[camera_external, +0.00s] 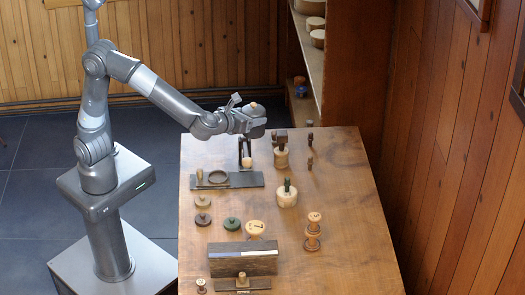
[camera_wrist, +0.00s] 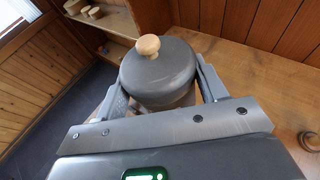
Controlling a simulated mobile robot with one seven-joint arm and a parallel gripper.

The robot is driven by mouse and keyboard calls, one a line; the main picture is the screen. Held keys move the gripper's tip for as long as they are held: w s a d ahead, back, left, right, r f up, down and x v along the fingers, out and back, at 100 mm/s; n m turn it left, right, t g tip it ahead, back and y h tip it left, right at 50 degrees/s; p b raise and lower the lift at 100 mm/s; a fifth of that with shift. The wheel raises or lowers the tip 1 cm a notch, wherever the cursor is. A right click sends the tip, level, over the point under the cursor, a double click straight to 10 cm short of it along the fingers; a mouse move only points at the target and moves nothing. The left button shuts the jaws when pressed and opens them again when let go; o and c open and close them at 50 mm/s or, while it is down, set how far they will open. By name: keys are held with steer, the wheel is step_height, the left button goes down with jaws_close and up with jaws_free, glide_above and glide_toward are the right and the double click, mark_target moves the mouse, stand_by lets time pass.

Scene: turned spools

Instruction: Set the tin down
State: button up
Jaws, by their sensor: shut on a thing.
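The tin is a round dark grey pot with a pale wooden knob on its lid. It fills the middle of the wrist view (camera_wrist: 158,75), upright between my two fingers. My gripper (camera_wrist: 161,82) is shut on the tin's sides. In the external view, my gripper (camera_external: 246,122) is at the far left part of the wooden table (camera_external: 345,200), and the tin (camera_external: 256,120) shows at its end with the knob up. The tin appears to be above the table. The fingers' inner faces and the tin's underside are hidden.
Several spools and discs fill the front. The table's right side is mostly clear.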

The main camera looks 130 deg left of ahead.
steer(key=s+d+f+n+g, duration=0.1)
steer(key=s+d+n+g, duration=0.2)
steer(key=s, duration=1.2)
step_height(320, 180, down, 11)
steer(key=shift+g, duration=0.4)
steer(key=shift+s+a+f, duration=0.65)
steer(key=shift+a+f, duration=1.25)
steer(key=shift+a, duration=0.05)
steer(key=shift+s+a+f, duration=0.6)
steer(key=shift+a+f, duration=1.25)
steer(key=shift+a, duration=0.05)
steer(key=shift+s+a+f, duration=0.65)
steer(key=shift+a+f, duration=1.25)
steer(key=shift+a, duration=0.05)
steer(key=shift+f, duration=0.1)
steer(key=o, duration=1)
